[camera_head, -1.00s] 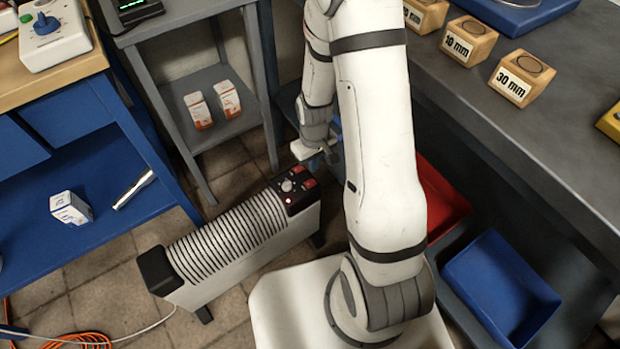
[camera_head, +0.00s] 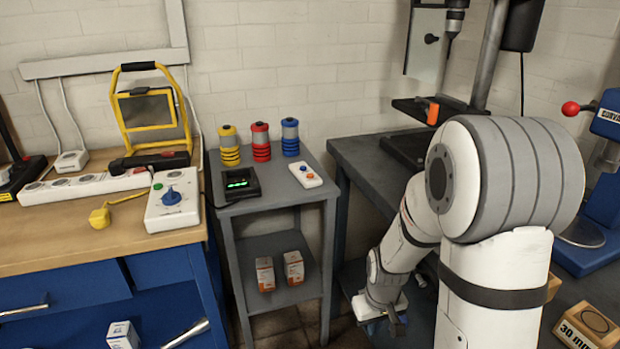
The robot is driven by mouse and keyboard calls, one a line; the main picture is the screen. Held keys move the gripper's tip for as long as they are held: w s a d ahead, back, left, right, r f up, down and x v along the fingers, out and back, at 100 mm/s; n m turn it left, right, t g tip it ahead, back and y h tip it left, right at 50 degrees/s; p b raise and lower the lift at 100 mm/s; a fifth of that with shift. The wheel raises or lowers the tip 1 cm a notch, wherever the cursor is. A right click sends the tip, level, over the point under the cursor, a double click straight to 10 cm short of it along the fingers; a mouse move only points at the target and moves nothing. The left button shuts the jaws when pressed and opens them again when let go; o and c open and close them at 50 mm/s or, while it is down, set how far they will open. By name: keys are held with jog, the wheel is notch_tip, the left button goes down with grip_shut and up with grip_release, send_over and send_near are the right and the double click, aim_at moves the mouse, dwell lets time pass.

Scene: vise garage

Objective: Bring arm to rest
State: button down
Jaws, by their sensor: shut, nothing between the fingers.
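My white and grey arm (camera_head: 500,180) rises at the right of the picture, its large grey elbow joint close to the camera. The forearm slopes down and left, away from me. My gripper (camera_head: 396,326) hangs at its lower end, pointing down, near the bottom of the picture. It is shut and empty. It is just right of the grey side table and in front of the dark workbench. The upper arm's lower part and its base are out of view.
A grey side table (camera_head: 270,200) holds a black charger (camera_head: 237,184), yellow, red and blue cylinders, and a remote (camera_head: 305,174). Two small boxes (camera_head: 265,274) stand on its lower shelf. A wooden-topped bench (camera_head: 110,235) is at left. A drill press and blue vise (camera_head: 600,200) stand at right.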

jog(key=s+r+m+p, duration=0.1)
jog(key=s+r+p, duration=0.3)
jog(key=r, duration=0.9)
jog(key=s+r+m+t+p, duration=0.1)
jog(key=s+r+p, duration=0.3)
jog(key=r+p, duration=0.4)
jog(key=s+r+t+p, duration=0.1)
jog(key=s+r+p, duration=0.4)
jog(key=r, duration=1.3)
jog(key=shift+m+p, duration=0.4)
jog(key=shift+p, duration=0.1)
jog(key=shift+a, duration=0.1)
